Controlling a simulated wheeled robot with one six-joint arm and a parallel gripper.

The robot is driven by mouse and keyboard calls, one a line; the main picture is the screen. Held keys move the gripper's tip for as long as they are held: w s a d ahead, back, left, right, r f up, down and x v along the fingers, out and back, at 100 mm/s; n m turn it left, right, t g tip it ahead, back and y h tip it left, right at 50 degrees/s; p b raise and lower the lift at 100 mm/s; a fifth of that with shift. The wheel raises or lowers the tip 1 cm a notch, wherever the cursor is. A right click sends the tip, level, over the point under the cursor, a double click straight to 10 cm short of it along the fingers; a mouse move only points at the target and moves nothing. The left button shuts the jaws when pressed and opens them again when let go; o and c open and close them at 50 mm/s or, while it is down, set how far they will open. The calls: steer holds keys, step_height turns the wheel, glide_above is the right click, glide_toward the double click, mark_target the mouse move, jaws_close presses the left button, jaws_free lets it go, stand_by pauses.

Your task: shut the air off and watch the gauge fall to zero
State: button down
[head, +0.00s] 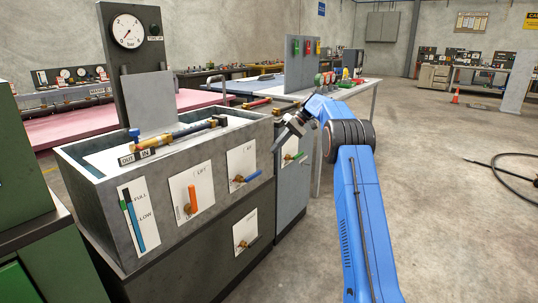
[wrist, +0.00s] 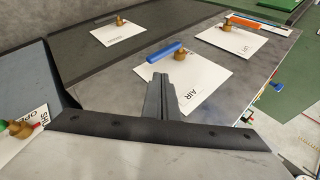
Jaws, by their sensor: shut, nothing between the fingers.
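The blue lever (head: 249,177) on a brass valve sits in front of a white plate on the grey bench's front. In the wrist view the blue lever (wrist: 164,53) lies across the plate marked AIR (wrist: 195,82), its brass pivot at its right end. My gripper (wrist: 163,78) is shut and empty; its tips look close to the lever, and I cannot tell whether they touch.
An orange lever (head: 193,199) stands upright on the LIFT plate, left of the blue one. A lower plate (head: 245,229) carries another brass valve. A green-handled valve (head: 292,156) is on the neighbouring cabinet, close to my gripper. The floor (head: 445,220) at right is mostly clear.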

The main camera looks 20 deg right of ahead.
steer(key=shift+w+d+r, duration=0.15)
steer(key=shift+d+r, duration=0.3)
steer(key=shift+d, duration=0.35)
steer(key=s+a+r+m+t+h, duration=0.1)
steer(key=s+a+r, duration=0.35)
steer(key=s, duration=0.25)
steer(key=s+a+r+m+h, duration=0.1)
steer(key=s+a+r+h, duration=0.15)
steer(key=s+r, duration=0.35)
steer(key=s+a+r+t+h, duration=0.1)
steer(key=s+a, duration=0.1)
steer(key=s, duration=0.7)
steer(key=s+a+h, duration=0.1)
steer(key=s+a, duration=0.1)
steer(key=s, duration=0.7)
steer(key=s+f+t+h, duration=0.1)
steer(key=s+f, duration=0.4)
steer(key=s, duration=0.6)
steer(key=s+f+t+h, duration=0.1)
steer(key=s+f, duration=0.4)
steer(key=s, duration=0.6)
steer(key=s+f+m+t+h, duration=0.1)
steer(key=s+f, duration=0.5)
steer(key=s, duration=0.6)
